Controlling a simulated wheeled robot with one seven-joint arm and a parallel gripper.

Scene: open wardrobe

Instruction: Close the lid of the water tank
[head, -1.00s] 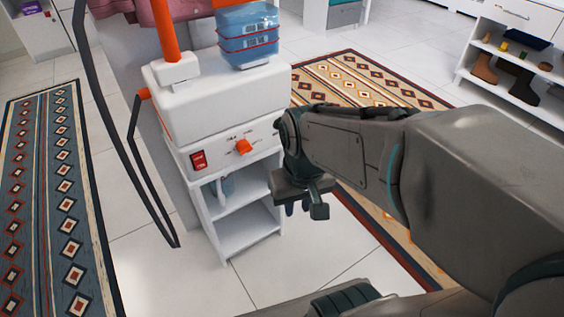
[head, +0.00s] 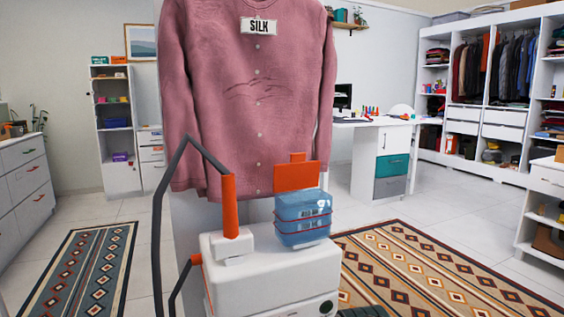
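The water tank (head: 303,213) is a translucent blue box on the right part of the top of a white steamer (head: 260,278). Its orange lid (head: 296,176) stands upright above the tank, raised open, with a small tab on its upper edge. My gripper is not in view. Only a dark ridged part, likely of my own body, shows at the bottom edge, right of the steamer.
An orange post (head: 229,205) with a dark hose (head: 158,230) rises left of the tank. A pink shirt (head: 250,95) tagged SILK hangs close behind. Patterned rugs (head: 440,265) lie on both sides. An open wardrobe (head: 490,90) stands at the back right.

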